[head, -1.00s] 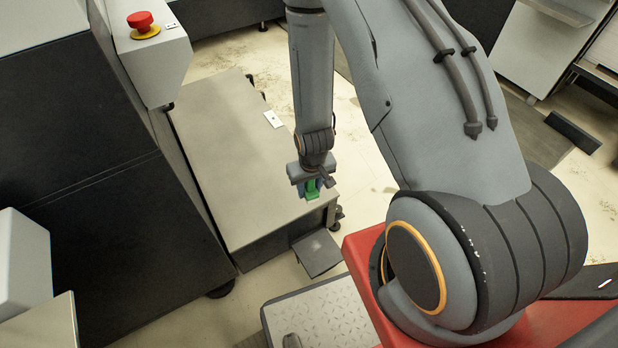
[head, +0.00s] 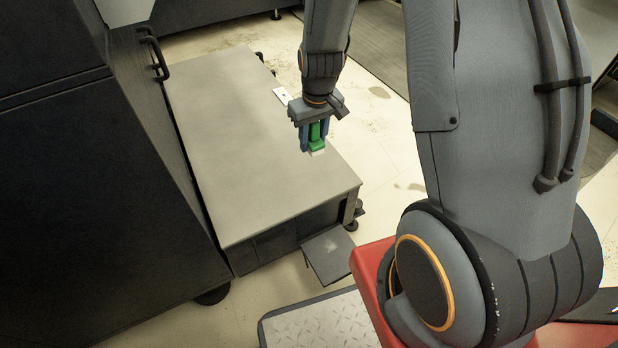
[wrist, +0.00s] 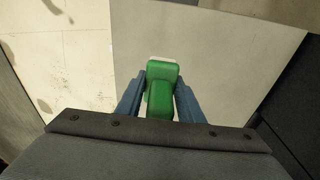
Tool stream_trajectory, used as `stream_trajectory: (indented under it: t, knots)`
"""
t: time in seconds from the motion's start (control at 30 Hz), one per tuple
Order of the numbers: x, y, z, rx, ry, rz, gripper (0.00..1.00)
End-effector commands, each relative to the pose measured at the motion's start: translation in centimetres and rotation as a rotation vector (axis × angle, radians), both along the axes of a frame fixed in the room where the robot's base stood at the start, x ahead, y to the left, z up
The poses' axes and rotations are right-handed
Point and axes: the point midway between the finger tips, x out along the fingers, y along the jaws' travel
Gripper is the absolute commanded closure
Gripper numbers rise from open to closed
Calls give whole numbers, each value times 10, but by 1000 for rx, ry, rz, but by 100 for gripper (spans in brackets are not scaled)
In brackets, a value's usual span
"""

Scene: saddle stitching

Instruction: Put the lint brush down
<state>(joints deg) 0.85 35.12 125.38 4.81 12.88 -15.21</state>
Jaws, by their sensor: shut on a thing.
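The lint brush (head: 316,138) is green with a pale end that points down. My gripper (head: 314,140) is shut on it, with one blue finger on each side. In the head view the brush is in front of the right part of a grey cabinet top (head: 225,165). I cannot tell whether its lower end touches that top. In the wrist view the green brush (wrist: 160,88) sits between the blue fingers, with its whitish end at the far side.
A small white card (head: 282,95) lies near the cabinet top's right edge. The rest of the top is bare. A tall dark machine (head: 80,190) stands along its left side. A small grey flap (head: 327,254) sticks out at the cabinet's front, near a ribbed metal plate (head: 325,325).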

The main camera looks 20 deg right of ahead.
Motion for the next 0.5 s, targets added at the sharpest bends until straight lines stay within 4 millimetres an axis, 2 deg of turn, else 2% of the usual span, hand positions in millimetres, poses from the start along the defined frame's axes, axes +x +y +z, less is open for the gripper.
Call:
stream_trajectory:
  t: [0.1,0.33,0.5]
  knots:
    - [9,1,-5,3,-3,13,90]
    - [13,1,-6,5,0,27,90]
    - [12,2,-26,6,3,26,90]
